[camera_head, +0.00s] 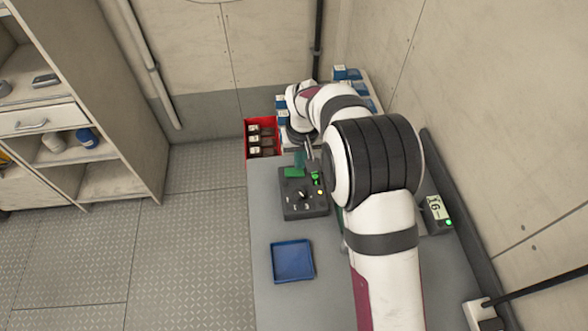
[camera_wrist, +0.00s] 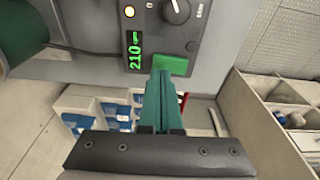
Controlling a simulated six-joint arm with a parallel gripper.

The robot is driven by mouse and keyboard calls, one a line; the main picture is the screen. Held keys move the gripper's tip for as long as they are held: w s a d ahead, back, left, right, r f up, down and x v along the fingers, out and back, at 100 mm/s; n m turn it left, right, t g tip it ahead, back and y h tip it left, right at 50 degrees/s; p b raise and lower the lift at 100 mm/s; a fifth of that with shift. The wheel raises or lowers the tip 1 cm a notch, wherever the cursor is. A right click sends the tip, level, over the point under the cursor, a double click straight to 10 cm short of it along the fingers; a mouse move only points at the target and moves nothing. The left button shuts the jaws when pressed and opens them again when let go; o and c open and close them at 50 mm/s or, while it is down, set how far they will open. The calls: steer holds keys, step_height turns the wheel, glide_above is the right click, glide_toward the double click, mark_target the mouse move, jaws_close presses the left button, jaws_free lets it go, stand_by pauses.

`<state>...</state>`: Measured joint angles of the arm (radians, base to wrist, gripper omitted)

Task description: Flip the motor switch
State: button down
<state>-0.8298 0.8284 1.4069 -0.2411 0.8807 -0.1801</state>
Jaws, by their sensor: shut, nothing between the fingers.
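A dark grey control box (camera_head: 291,209) stands on the grey bench. It has a knob (camera_wrist: 176,10), a lit green display (camera_wrist: 134,52) that appears to read 210, and an amber lamp (camera_wrist: 129,11). A green rectangular piece (camera_head: 293,172), which looks like the switch, sits at the box's far edge; it also shows in the wrist view (camera_wrist: 171,64). My gripper (camera_head: 301,158) is shut and empty, with its teal fingers (camera_wrist: 162,78) close together at the green piece. I cannot tell whether they touch it. The fingers cover part of its edge in the wrist view.
A blue tray (camera_head: 292,278) lies on the bench in front of the box. A red bin (camera_head: 248,139) with small items stands at the bench's far end, near blue-and-white boxes (camera_head: 346,73). A meter (camera_head: 438,211) with a green light sits right of my arm.

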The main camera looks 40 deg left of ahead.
mark_target(300, 172)
step_height(300, 172, up, 6)
steer(key=shift+f, duration=0.25)
stand_by(0.4)
steer(key=d+r+m, duration=0.4)
steer(key=d+r, duration=0.3)
steer(key=d, duration=0.6)
steer(key=s+d+r+m+g, duration=0.1)
steer(key=s+d+r+m, duration=0.2)
steer(key=d, duration=0.4)
steer(key=s+d+r+m, duration=0.2)
steer(key=s+d, duration=0.4)
steer(key=d, duration=0.2)
steer(key=s+d+f+m, duration=0.1)
steer(key=s+d+m, duration=0.1)
steer(key=s, duration=0.4)
steer(key=s+d+f+m, duration=0.1)
steer(key=s+d+m, duration=0.2)
steer(key=s, duration=0.4)
steer(key=shift+d+f+m+y, duration=0.3)
steer(key=shift+d, duration=0.4)
